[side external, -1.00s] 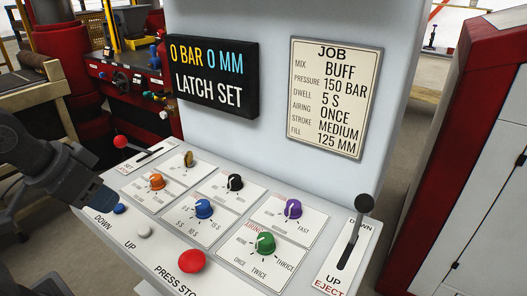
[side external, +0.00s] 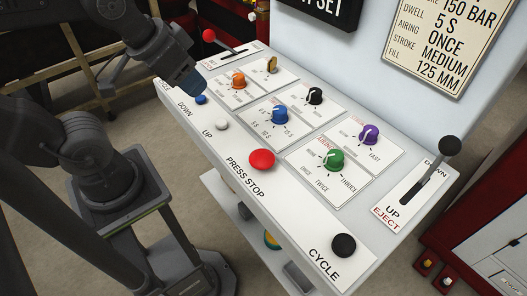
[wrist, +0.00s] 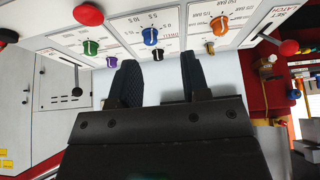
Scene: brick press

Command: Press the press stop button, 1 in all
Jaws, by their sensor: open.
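The red press stop button (side external: 262,159) is a round dome on the front strip of the sloped white panel (side external: 225,167), above the PRESS STOP label. It also shows at the upper left of the wrist view (wrist: 88,14). My gripper (side external: 195,84) is at the panel's left end in the side view, close to the blue DOWN button (side external: 201,99) and up and left of the red button. The wrist view shows my gripper's two fingers (wrist: 161,77) apart with nothing between them. Whether the fingers touch the panel cannot be told.
A white UP button (side external: 222,124) lies between the blue and red buttons, and a black CYCLE button (side external: 343,245) is at the near right. Several coloured knobs, such as the green one (side external: 332,160), stand behind. Levers rise at the left (side external: 209,35) and right (side external: 450,146).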

